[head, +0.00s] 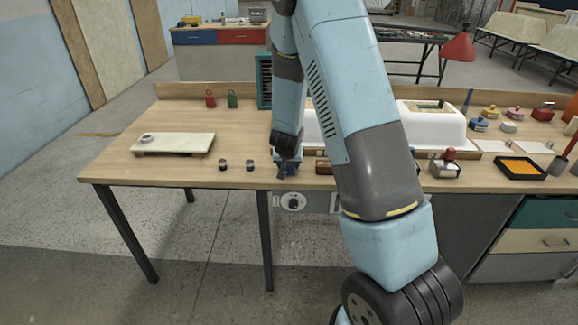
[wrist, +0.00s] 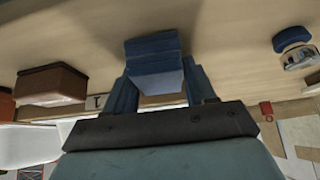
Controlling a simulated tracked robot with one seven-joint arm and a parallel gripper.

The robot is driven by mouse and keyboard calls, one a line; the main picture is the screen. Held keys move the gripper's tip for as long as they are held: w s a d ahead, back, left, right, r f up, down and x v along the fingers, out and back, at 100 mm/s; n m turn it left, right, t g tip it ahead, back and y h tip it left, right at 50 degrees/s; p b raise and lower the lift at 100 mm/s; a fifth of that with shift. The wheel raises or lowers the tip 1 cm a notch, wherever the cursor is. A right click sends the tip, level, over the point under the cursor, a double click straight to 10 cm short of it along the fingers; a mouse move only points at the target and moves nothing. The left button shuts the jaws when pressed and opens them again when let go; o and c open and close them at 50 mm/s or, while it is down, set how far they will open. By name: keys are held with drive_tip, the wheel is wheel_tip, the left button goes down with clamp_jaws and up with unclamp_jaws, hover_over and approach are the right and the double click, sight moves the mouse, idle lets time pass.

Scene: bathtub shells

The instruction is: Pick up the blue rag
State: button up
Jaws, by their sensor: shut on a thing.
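The blue rag (wrist: 153,62) is a folded, block-like bundle between the fingertips of my gripper (wrist: 160,85) in the wrist view. My gripper is shut on it. In the head view my gripper (head: 287,170) points down at the front edge of the wooden workbench (head: 235,178), and only a little of the blue rag (head: 292,170) shows beside the fingers. I cannot tell whether the rag still touches the bench top.
A white bathtub shell (head: 428,122) is behind my arm at right. A brown block (wrist: 52,84) is near the gripper.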

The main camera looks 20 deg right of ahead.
drive_tip(key=shift+r, duration=0.4)
drive_tip(key=r, duration=0.3)
drive_tip(key=shift+s+a, duration=0.1)
drive_tip(key=shift+s, duration=0.2)
drive_tip(key=s+r, duration=0.9)
drive_tip(key=s, duration=0.4)
drive_tip(key=shift+s+r, duration=0.1)
drive_tip(key=shift+s, duration=0.15)
